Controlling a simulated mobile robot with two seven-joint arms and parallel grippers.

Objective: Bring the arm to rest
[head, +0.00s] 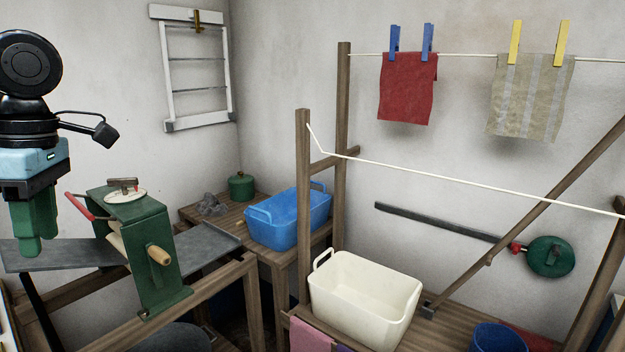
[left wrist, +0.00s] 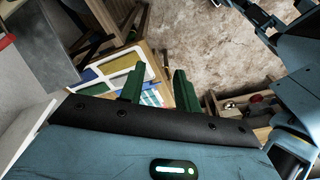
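My left gripper (head: 32,240) hangs at the left edge of the head view with its green fingers pointing down. It is in front of and left of the green mangle (head: 150,250) with its red lever and wooden handle. In the left wrist view the two green fingers of the left gripper (left wrist: 158,76) stand apart with nothing between them. Beyond them is a tray with yellow, green and striped pieces (left wrist: 128,72). My right gripper does not show in either view.
A grey board (head: 212,252) runs beside the mangle. A blue tub (head: 288,220) and a cream tub (head: 365,298) stand on wooden benches. A red cloth (head: 407,90) and a striped cloth (head: 530,95) hang pegged on a line. A lower line (head: 450,178) crosses at right.

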